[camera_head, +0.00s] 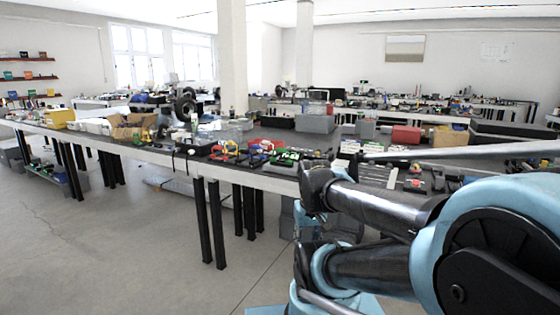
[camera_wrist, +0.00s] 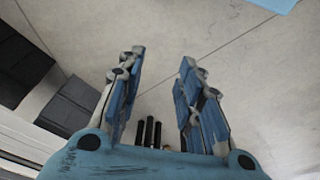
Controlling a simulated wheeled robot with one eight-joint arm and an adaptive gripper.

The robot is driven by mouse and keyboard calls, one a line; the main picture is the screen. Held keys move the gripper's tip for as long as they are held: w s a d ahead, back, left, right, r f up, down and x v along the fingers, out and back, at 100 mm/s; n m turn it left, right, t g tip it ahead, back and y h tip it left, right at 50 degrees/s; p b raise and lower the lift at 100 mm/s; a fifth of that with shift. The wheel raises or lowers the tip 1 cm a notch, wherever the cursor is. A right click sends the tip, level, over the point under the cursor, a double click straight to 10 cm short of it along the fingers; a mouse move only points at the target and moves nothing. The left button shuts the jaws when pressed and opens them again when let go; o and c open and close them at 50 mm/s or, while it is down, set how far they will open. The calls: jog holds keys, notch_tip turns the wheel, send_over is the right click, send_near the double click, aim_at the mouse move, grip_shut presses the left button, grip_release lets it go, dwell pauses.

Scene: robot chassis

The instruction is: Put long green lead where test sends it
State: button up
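In the wrist view my gripper (camera_wrist: 161,62) is open, with nothing between its blue fingertips, above the bare floor. In the head view my arm reaches in from the right, and I cannot make out the gripper there. I cannot pick out a long green lead or a test setup for certain. A small green item (camera_head: 284,157) lies on the long workbench (camera_head: 250,178) among red, blue and yellow tools, too small to tell what it is.
Black bench legs (camera_head: 216,225) stand below the near edge. The floor (camera_head: 110,235) at left is clear. Dark boxes (camera_wrist: 70,105) show left in the wrist view.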

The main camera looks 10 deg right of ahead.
jog(key=o, duration=0.4)
jog(key=shift+o, duration=1)
jog(key=shift+s+r, duration=0.3)
jog(key=shift+r, duration=0.1)
jog(key=w+d+r+m+t+h, duration=0.25)
jog(key=w+r, duration=0.35)
jog(key=w, duration=0.4)
jog(key=w+d+r+m+t+h, duration=0.1)
jog(key=w+r+m+h, duration=0.3)
jog(key=w, duration=0.6)
jog(key=t+h, duration=0.2)
jog(key=t, duration=0.4)
send_near(281, 149)
jog(key=shift+m, duration=0.45)
jog(key=x, duration=0.5)
jog(key=shift+w+d+r, duration=0.1)
jog(key=shift+d, duration=0.05)
jog(key=shift+a+x, duration=0.15)
jog(key=shift+x, duration=1.3)
jog(key=shift+a+x, duration=0.15)
jog(key=shift+x, duration=1.3)
